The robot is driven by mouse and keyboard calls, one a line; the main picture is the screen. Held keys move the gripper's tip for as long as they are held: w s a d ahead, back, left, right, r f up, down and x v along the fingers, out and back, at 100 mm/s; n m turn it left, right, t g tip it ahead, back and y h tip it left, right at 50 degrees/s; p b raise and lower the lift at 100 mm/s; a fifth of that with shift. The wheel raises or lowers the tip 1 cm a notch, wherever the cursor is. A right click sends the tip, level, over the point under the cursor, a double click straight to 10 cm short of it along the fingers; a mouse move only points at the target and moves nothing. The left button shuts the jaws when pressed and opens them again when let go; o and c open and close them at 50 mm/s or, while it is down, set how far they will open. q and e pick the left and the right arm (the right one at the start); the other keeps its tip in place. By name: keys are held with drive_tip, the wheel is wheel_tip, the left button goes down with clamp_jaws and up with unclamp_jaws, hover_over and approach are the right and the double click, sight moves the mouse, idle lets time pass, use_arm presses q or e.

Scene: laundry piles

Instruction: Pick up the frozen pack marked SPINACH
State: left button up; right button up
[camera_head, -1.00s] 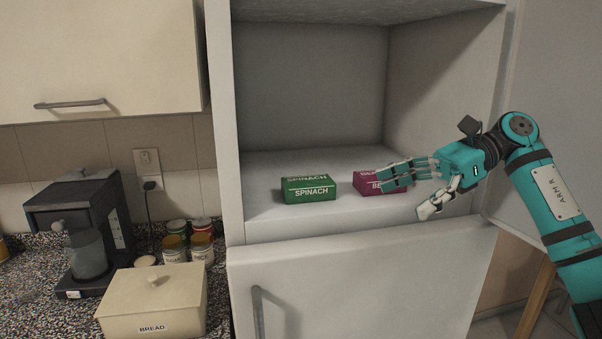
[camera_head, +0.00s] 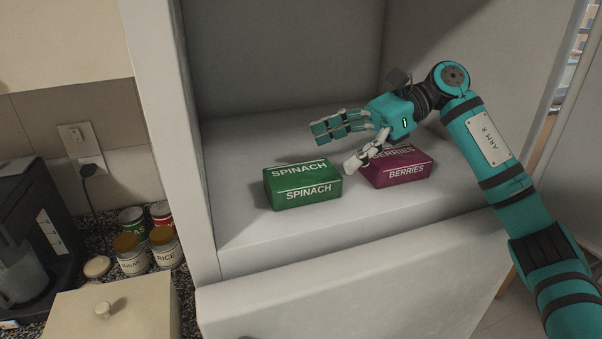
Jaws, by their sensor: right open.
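The green pack marked SPINACH (camera_head: 304,187) lies flat on the shelf of the open white freezer compartment, label facing me. My right gripper (camera_head: 335,148) is open and empty. In the picture its fingers are just above and to the right of the spinach pack's upper right corner, apart from it as far as I can tell. A purple pack marked BERRIES (camera_head: 403,170) lies to the right of the spinach pack, its upper left part hidden by my right gripper. My left gripper is not in view.
The compartment's left wall (camera_head: 178,130) stands left of the packs. The lower door (camera_head: 330,285) is below the shelf. Several cans, including one marked RICE (camera_head: 165,247), a cream bread box (camera_head: 120,310) and a coffee machine (camera_head: 30,240) stand on the left counter.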

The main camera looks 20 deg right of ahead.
sight(290, 174)
drive_tip(key=shift+a+f, duration=0.15)
drive_tip(key=shift+a, duration=0.35)
drive_tip(key=shift+a+f, duration=0.15)
drive_tip(key=shift+a, duration=0.05)
drive_tip(key=p+x, duration=0.3)
drive_tip(key=x, duration=0.1)
drive_tip(key=shift+f, duration=0.25)
drive_tip(key=shift+a+f, duration=0.15)
drive_tip(key=shift+a, duration=0.15)
drive_tip(key=shift+a+f, duration=0.1)
drive_tip(key=c, duration=1.4)
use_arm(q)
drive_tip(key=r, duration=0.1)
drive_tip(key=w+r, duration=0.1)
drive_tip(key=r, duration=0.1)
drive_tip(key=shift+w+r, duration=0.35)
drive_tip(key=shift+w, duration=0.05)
use_arm(e)
drive_tip(key=shift+c, duration=0.4)
